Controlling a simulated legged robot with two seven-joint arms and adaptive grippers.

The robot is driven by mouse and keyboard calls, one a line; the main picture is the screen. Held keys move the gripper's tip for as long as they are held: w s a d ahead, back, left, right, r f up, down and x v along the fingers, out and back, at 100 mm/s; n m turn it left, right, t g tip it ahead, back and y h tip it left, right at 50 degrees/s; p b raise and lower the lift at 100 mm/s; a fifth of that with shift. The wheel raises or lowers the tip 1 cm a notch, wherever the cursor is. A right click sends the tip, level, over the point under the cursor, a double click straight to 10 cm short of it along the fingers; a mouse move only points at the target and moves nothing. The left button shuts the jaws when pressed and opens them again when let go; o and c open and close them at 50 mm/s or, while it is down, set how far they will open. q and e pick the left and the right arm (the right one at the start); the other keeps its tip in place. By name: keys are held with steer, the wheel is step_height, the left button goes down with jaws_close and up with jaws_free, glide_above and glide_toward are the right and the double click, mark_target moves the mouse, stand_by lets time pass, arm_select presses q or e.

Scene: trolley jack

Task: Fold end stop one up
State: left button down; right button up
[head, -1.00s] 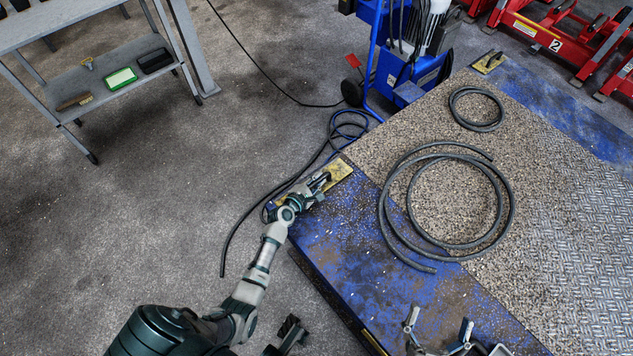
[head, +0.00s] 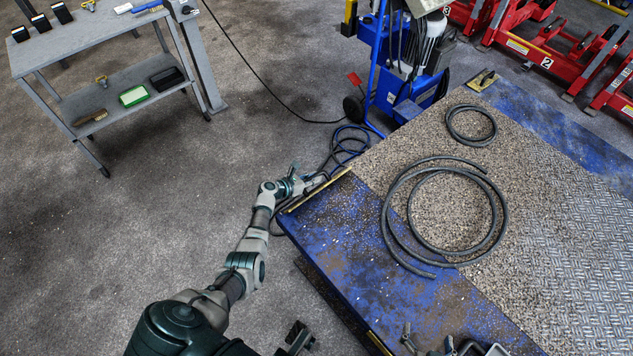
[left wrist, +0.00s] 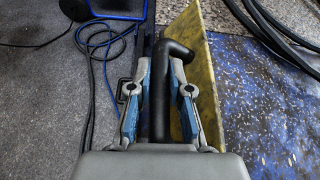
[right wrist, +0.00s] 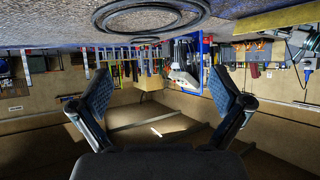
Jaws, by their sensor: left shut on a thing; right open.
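The near end stop, a yellow plate with a black handle, stands raised at the corner of the blue platform; in the head view its plate (head: 331,181) shows almost edge-on. In the left wrist view the yellow plate (left wrist: 203,75) rises steeply beside the black handle (left wrist: 160,95). My left gripper (head: 303,182) is shut on that handle, its two blue-padded fingers on either side in the left wrist view (left wrist: 160,90). A second yellow end stop (head: 482,80) lies flat at the far corner. My right gripper (right wrist: 163,100) is open and empty, partly visible at the head view's bottom edge.
Coiled black hoses (head: 388,215) lie on the platform (head: 345,235). A blue trolley (head: 410,85) with cables on the floor stands beyond the left gripper. A grey shelf table (head: 100,50) is at upper left, red jacks (head: 545,40) at upper right.

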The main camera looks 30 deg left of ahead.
arm_select(q)
steer(key=shift+w+a+f+n+h+b, duration=0.3)
steer(key=shift+a+n+h+b, duration=0.25)
steer(key=shift+a+n+b, duration=0.35)
steer(key=shift+w+a+f+n+h+b, duration=0.15)
steer(key=shift+w+a+n+h+b, duration=0.15)
steer(key=shift+a+n+h+b, duration=0.55)
steer(key=shift+w+a+f+n+h+b, duration=0.25)
steer(key=shift+n+b, duration=0.4)
steer(key=shift+b, duration=0.6)
arm_select(e)
step_height(320, 180, up, 14)
steer(key=w+a+t+y, duration=0.1)
steer(key=a+t+y, duration=0.1)
steer(key=t, duration=1)
steer(key=shift+w+m+y, duration=0.3)
steer(key=shift+w+y, duration=0.05)
steer(key=shift+y, duration=0.05)
arm_select(q)
steer(key=shift+a, duration=0.1)
arm_select(e)
steer(key=shift+f, duration=0.15)
